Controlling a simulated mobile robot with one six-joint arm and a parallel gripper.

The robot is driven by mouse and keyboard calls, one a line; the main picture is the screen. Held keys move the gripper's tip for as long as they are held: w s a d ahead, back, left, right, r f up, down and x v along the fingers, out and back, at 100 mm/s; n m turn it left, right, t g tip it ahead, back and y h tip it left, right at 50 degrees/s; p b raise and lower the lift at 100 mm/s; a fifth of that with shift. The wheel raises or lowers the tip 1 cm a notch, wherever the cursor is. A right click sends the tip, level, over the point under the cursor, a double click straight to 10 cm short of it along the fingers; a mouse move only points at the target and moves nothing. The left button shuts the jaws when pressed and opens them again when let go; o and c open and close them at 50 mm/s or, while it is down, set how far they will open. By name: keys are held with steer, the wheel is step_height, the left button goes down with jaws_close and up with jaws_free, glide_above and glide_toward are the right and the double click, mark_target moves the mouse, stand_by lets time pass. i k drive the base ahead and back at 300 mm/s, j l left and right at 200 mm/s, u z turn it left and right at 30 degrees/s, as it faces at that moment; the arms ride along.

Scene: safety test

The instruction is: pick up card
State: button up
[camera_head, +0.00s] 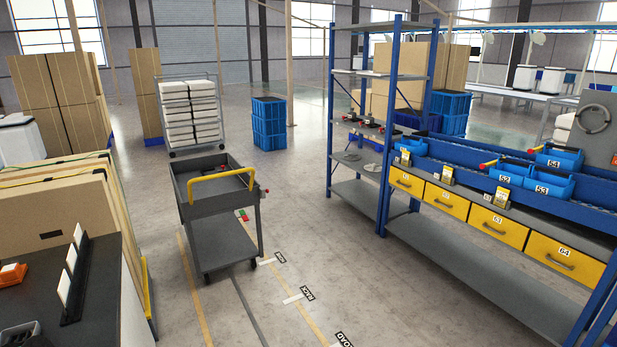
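Several white cards (70,258) stand upright in a narrow black holder (75,305) on the dark bench top at the lower left. I cannot tell which of these is the task's card. My gripper does not show in this view.
The dark bench (75,272) carries an orange item (12,273). A grey cart (222,243) with a yellow handle stands on the floor in the middle. The blue rack has yellow drawers (497,222) and blue bins (553,182). The floor between cart and rack is clear.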

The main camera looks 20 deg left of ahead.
mark_target(78, 237)
steer(key=i+j+u, duration=0.7)
steer(key=i+u, duration=0.15)
steer(key=i, duration=0.2)
steer(key=i+u, duration=0.4)
steer(key=i, duration=0.2)
steer(key=i+u, duration=0.4)
steer(key=i, duration=0.2)
steer(key=i+u, duration=0.4)
steer(key=i, duration=0.15)
steer(key=i+l+u, duration=0.25)
steer(key=i+u, duration=0.2)
steer(key=i+l+u, duration=0.4)
steer(key=i, duration=0.15)
steer(key=i+u, duration=0.2)
steer(key=u, duration=0.2)
steer(key=i+u, duration=0.2)
steer(key=u, duration=0.15)
steer(key=i+l+u, duration=0.1)
steer(key=u, duration=0.3)
steer(key=i, duration=0.15)
